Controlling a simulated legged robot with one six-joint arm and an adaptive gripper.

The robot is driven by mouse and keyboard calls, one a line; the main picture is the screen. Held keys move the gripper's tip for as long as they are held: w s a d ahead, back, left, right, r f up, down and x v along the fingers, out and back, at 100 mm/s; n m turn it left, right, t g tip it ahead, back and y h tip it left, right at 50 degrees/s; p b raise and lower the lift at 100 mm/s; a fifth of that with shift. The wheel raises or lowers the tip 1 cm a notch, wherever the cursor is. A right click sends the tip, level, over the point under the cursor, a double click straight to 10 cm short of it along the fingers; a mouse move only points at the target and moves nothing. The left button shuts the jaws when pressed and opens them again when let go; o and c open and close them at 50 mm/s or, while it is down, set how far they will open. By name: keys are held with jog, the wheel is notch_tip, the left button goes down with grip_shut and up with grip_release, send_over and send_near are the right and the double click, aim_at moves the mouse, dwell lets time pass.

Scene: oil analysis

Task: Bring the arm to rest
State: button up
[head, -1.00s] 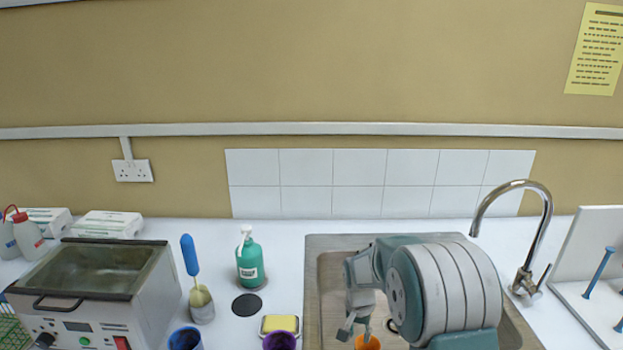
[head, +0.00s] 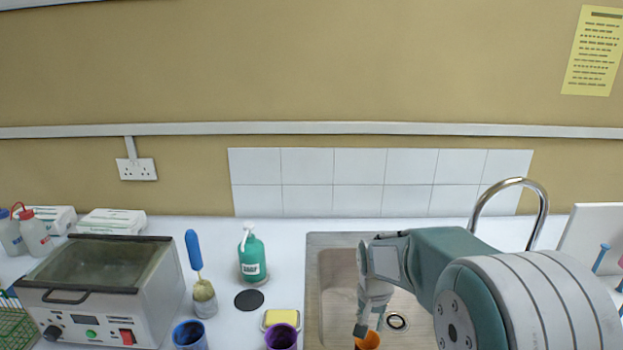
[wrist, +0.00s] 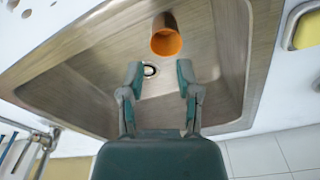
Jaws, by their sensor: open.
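My gripper (head: 366,328) hangs over the sink (head: 335,310) in the head view, with its fingers pointing down. In the wrist view my gripper (wrist: 160,74) has its two fingers spread apart with nothing between them. An orange cup (head: 370,341) shows just behind the fingertips at the bottom of the head view, partly cut off. In the wrist view the orange cup (wrist: 166,36) lies beyond the fingertips, apart from them. My arm reaches in from the lower right and covers the sink's right part.
The tap (head: 521,184) rises behind my arm at the right, near a white rack (head: 590,240). Left of the sink are a purple cup (head: 281,337), a yellow sponge (head: 281,318), a blue cup (head: 189,336), a green soap bottle (head: 252,262) and a heated bath (head: 105,290).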

jog(key=s+d+r+n+t, duration=0.2)
jog(key=s+r, duration=1)
jog(key=s+r+n+t, duration=0.2)
jog(key=s, duration=1)
jog(key=shift+s+d+t, duration=0.3)
jog(key=shift+r, duration=0.1)
